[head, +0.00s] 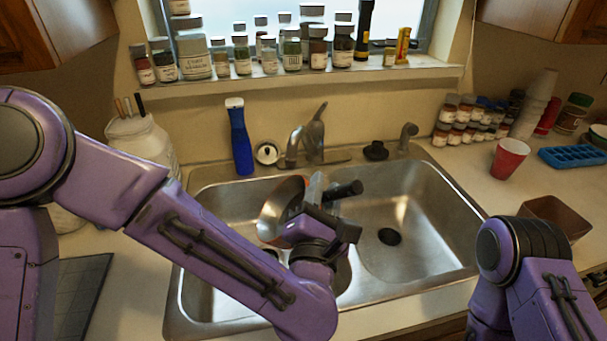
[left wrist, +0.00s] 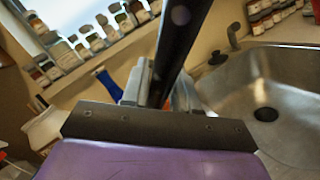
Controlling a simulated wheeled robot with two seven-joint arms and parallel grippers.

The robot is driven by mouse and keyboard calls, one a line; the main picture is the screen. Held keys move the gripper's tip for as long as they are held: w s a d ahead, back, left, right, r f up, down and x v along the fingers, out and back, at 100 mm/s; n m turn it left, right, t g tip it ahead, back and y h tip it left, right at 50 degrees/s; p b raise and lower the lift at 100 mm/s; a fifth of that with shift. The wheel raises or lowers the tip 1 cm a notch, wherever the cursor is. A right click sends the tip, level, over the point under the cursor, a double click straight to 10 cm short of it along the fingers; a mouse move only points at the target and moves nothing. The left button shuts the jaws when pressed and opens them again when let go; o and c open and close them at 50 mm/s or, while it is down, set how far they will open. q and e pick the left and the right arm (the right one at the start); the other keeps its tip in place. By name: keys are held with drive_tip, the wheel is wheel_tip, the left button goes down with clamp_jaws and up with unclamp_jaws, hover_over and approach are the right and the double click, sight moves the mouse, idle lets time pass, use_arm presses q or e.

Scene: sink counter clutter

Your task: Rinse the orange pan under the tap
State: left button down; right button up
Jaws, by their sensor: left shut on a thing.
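The pan (head: 277,212) is tilted on its side over the left sink basin, its grey metal inside facing left, with a little orange showing at its edge. Its black handle (head: 346,190) sticks out to the right. My left gripper (head: 318,190) is shut on the handle, which also crosses between the fingers in the left wrist view (left wrist: 181,40). The tap (head: 296,145) stands behind the basins, just beyond the pan's upper edge; I cannot tell whether water runs. My right arm shows at lower right, its gripper out of view.
The right basin (head: 425,215) is empty around its drain. A blue bottle (head: 239,138) stands behind the sink at left. Several jars line the window sill (head: 300,82). A red cup (head: 509,158), a brown container (head: 555,214) and a blue tray (head: 575,157) stand on the right counter.

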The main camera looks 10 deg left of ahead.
use_arm(q)
drive_tip(key=d+f+m+g+b, duration=0.1)
drive_tip(key=d+f+m+b, duration=0.1)
drive_tip(key=f+m, duration=0.3)
drive_tip(key=d+f+m+g+b, duration=0.1)
drive_tip(key=d+f+m+b, duration=0.2)
drive_tip(key=f, duration=0.7)
drive_tip(key=shift+w+d+m+h, duration=0.4)
drive_tip(key=shift+d+m, duration=0.35)
drive_tip(key=shift+m, duration=0.25)
